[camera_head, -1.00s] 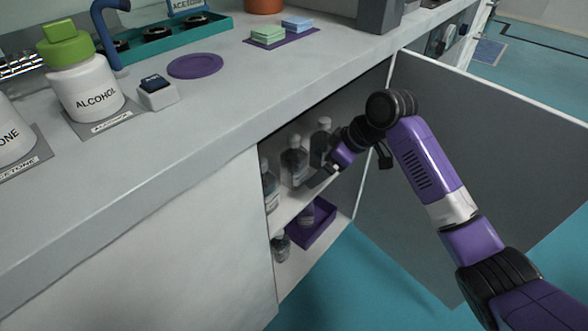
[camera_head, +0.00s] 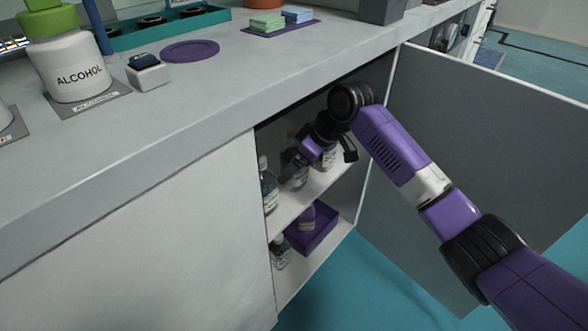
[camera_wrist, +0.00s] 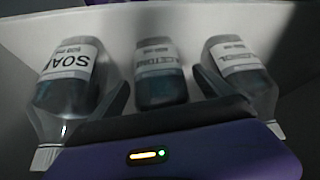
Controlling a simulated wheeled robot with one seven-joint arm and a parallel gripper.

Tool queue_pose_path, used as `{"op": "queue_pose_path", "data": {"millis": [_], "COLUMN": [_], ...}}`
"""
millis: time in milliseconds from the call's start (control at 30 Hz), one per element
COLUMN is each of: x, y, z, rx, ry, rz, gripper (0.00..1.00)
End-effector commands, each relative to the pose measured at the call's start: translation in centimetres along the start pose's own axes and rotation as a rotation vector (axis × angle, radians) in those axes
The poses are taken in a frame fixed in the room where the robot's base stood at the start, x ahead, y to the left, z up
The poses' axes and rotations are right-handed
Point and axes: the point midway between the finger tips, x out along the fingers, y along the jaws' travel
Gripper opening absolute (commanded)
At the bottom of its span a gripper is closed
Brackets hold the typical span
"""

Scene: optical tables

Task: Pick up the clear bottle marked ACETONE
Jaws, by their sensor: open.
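The clear ACETONE bottle (camera_wrist: 159,72) is the middle of three bottles in the wrist view, with a white label and dark liquid. My gripper (camera_wrist: 161,80) is open, its dark fingers reaching to either side of this bottle. I cannot tell whether they touch it. In the head view my gripper (camera_head: 290,163) is inside the open cabinet at the upper shelf, partly covering the middle bottle (camera_head: 296,181).
A SOAP bottle (camera_wrist: 68,82) and an ALCOHOL bottle (camera_wrist: 240,70) stand close on either side. The cabinet door (camera_head: 470,170) is open to the right. A purple bin (camera_head: 322,232) and a bottle (camera_head: 280,252) are on the lower shelf. The countertop (camera_head: 200,100) overhangs the opening.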

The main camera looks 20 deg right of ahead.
Motion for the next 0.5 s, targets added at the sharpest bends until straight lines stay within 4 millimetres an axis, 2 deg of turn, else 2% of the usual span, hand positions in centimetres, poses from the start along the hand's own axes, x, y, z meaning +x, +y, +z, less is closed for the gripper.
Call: {"op": "queue_pose_path", "data": {"millis": [133, 500], "x": [-0.08, -0.07], "y": [0.0, -0.02], "z": [-0.04, -0.01], "rx": [0.0, 0.0], "ry": [0.0, 0.0], "rz": [0.0, -0.001], "gripper": [0.89, 0.16]}}
